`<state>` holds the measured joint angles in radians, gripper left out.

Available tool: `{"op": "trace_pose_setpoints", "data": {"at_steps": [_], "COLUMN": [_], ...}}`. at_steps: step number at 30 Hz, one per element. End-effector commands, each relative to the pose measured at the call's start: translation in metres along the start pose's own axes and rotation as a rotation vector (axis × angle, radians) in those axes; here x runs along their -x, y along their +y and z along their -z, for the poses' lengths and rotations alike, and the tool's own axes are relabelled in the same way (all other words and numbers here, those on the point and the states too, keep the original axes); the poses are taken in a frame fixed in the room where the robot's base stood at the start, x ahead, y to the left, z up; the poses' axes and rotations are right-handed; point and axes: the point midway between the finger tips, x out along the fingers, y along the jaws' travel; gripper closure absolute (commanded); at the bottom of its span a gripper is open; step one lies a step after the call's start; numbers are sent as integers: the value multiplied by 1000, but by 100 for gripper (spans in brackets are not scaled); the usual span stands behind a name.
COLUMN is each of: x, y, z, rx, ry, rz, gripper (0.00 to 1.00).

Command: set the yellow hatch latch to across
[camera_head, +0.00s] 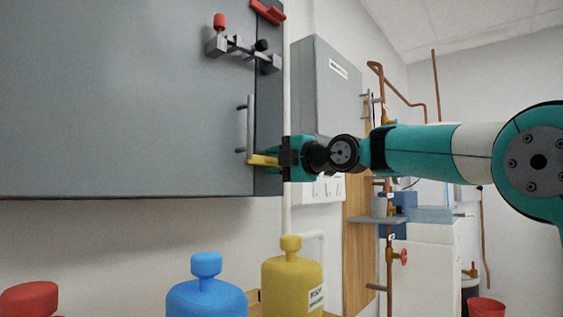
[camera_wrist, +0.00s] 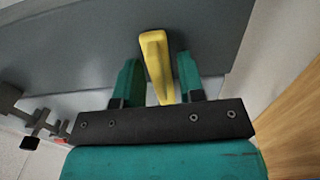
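The yellow hatch latch (camera_head: 263,160) is a short bar at the lower right corner of a grey hatch panel (camera_head: 120,100). In the head view it points roughly sideways, across the panel's right edge. My gripper (camera_head: 277,159) is at the latch, coming from the right. In the wrist view the yellow latch (camera_wrist: 157,62) runs between the two teal fingers of my gripper (camera_wrist: 159,75). A gap shows between the latch and each finger, wider on the left. The fingers look open around it. The latch's near end is hidden behind the gripper's dark bar.
A vertical grey handle (camera_head: 250,124) is just above the latch. A grey bolt fitting with a red knob (camera_head: 220,22) is higher up. Blue (camera_head: 206,290) and yellow (camera_head: 291,285) bottles stand below. A grey wall box (camera_head: 325,88) is behind my gripper.

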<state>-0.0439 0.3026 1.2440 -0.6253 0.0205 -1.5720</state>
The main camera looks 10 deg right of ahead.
Motion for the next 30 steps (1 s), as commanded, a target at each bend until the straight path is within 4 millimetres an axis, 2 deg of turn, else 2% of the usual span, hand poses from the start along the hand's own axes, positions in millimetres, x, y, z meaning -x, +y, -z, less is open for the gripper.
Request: {"op": "trace_pose_setpoints", "data": {"at_steps": [4,7,15,21,25,30], "x": [12,30,99,144,163,173], "y": [0,0,0,0,0,0], "z": [-1,-1,-2,-2,-2,0], "rx": [1,1,0,1,1,0], "ry": [-3,-4,-8,-7,-5,-1], "rz": [-1,-1,-1,0,0,0], "gripper": [64,64,64,64,64,64]}}
